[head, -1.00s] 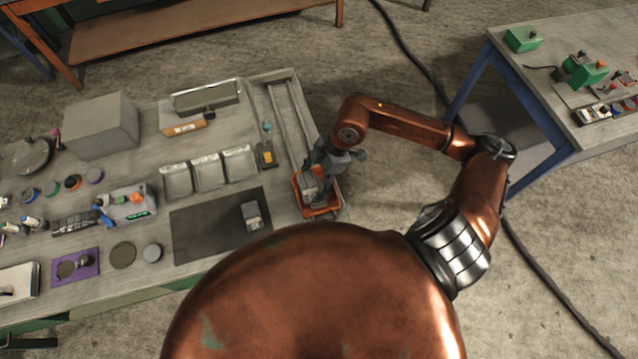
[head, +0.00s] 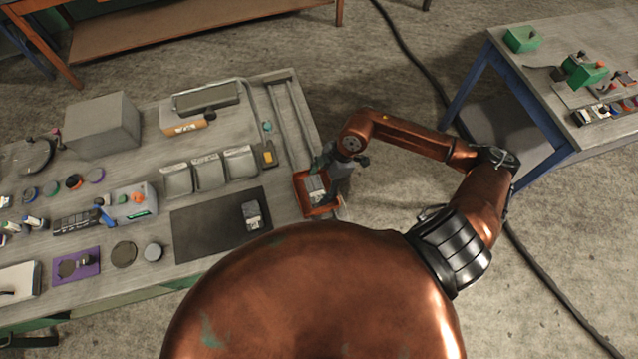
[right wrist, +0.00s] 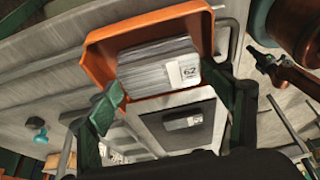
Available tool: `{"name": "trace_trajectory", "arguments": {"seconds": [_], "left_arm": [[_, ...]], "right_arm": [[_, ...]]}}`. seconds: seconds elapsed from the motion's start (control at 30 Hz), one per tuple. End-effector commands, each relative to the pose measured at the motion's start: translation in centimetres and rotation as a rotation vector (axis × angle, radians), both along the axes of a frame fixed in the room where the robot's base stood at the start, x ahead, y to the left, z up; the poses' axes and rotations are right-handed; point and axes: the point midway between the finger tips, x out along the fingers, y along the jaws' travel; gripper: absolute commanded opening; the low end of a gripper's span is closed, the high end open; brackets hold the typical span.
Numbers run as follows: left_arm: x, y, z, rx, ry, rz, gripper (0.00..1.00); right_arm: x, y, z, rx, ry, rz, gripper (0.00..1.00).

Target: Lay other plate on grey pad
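The dark grey pad (head: 190,232) lies on the workbench and also shows in the right wrist view (right wrist: 160,126). One small grey plate (head: 252,214) with a pale label lies on its right part. An orange bin (head: 300,195) at the bench's right end holds grey metal plates (head: 316,188). In the right wrist view the orange bin (right wrist: 97,60) shows a stacked grey block (right wrist: 150,68) with a white "62" label. My right gripper (head: 332,168) is beside and above the bin's right side, its fingers (right wrist: 173,104) apart with nothing seen between them. My left gripper is not in view.
Three shallow metal trays (head: 208,173) stand behind the pad, with a yellow-and-black item (head: 268,155) beside them. Two rails (head: 287,120) run behind the bin. A grey box (head: 102,124) stands farther left. Floor is open right of the bench.

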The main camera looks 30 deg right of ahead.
Motion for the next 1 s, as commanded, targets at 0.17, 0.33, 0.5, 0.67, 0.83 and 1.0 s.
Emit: {"name": "trace_trajectory", "arguments": {"seconds": [0.17, 0.33, 0.5, 0.67, 0.83, 1.0], "left_arm": [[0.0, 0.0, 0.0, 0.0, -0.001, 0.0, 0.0], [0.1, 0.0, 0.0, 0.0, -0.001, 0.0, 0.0], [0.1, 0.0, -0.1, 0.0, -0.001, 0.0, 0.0], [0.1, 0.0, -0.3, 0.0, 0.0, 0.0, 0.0], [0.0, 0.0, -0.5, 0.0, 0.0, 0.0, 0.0], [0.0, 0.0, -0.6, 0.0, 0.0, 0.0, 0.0]], "right_arm": [[0.0, 0.0, 0.0, 0.0, 0.0, 0.0, 0.79], [0.0, 0.0, 0.2, 0.0, 0.0, 0.0, 0.79], [-0.1, -0.7, 1.6, -0.002, -0.003, 0.0, 0.79], [-0.4, -1.9, 4.5, -0.004, -0.003, 0.001, 0.79], [-0.7, -3.2, 7.7, -0.004, -0.001, 0.0, 0.79], [-0.9, -4.1, 10.0, -0.002, 0.0, 0.0, 0.79]]}}
